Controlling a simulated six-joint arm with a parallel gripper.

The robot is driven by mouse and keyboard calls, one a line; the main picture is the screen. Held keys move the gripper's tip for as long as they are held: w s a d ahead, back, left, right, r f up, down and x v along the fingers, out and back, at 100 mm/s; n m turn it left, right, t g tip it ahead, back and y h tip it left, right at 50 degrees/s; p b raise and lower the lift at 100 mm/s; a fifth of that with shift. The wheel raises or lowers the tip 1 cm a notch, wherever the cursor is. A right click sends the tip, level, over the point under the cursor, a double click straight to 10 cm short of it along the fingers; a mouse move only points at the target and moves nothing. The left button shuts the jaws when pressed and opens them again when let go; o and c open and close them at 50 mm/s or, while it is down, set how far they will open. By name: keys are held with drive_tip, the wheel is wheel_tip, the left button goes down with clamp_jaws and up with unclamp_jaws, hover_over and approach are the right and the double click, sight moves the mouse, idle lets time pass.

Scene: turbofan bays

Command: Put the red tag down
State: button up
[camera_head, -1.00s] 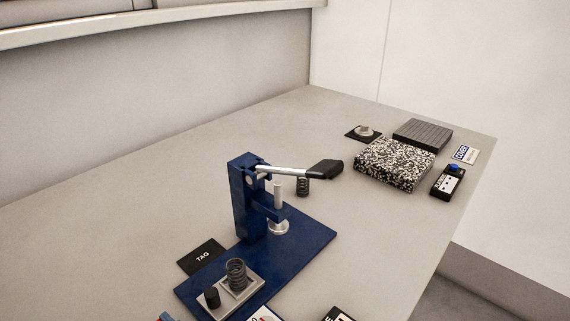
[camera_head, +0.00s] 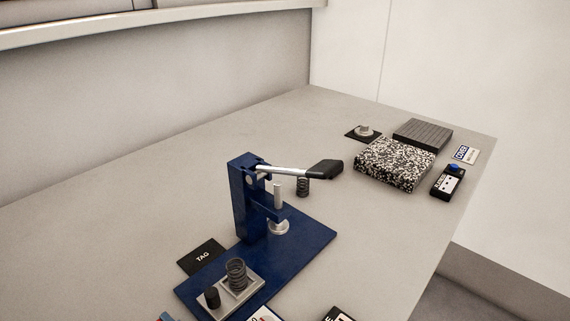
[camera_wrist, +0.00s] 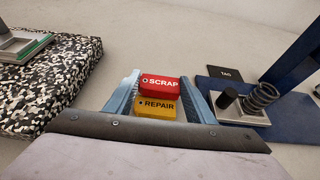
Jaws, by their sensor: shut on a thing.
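The red tag (camera_wrist: 160,86), marked SCRAP, is between the fingertips of my gripper (camera_wrist: 160,92) in the wrist view. My gripper is shut on it. A yellow tag (camera_wrist: 156,107), marked REPAIR, shows just below the red one in the picture; whether it touches the red tag I cannot tell. The black pad marked TAG (camera_wrist: 226,73) lies to the right of my gripper, apart from it, and no tag is on it. The pad also shows in the head view (camera_head: 202,257), left of the blue press base. My gripper is not clearly visible in the head view.
A blue lever press (camera_head: 245,205) stands on its base, with a grey tray (camera_head: 228,295) holding a spring and a black plug. A speckled block (camera_wrist: 50,80) is left of my gripper. A black box with a blue button (camera_head: 447,181) lies far right.

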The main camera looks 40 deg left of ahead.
idle(0.4)
drive_tip(key=w+a+r+m+t+p, duration=0.2)
drive_tip(key=w+a+r+t+p, duration=0.1)
drive_tip(key=w+a+r+p, duration=0.45)
drive_tip(key=w+a+r+m+t+p, duration=0.2)
drive_tip(key=w+a+r+p, duration=0.25)
drive_tip(key=w+r, duration=0.55)
drive_tip(key=w+m+t+h+p, duration=0.2)
drive_tip(key=w+m+p, duration=0.1)
drive_tip(key=w, duration=0.9)
drive_tip(key=m+t+h+p, duration=0.6)
drive_tip(key=m+p, duration=0.1)
drive_tip(key=p, duration=0.4)
hover_over(392, 163)
wheel_tip(392, 163, down, 5)
drive_tip(key=shift+w+a+f+p, duration=0.1)
drive_tip(key=shift+f+p, duration=0.05)
drive_tip(key=shift+f, duration=2.45)
drive_tip(key=shift+w+f+p, duration=0.1)
drive_tip(key=shift+f+p, duration=0.05)
drive_tip(key=shift+f, duration=2.4)
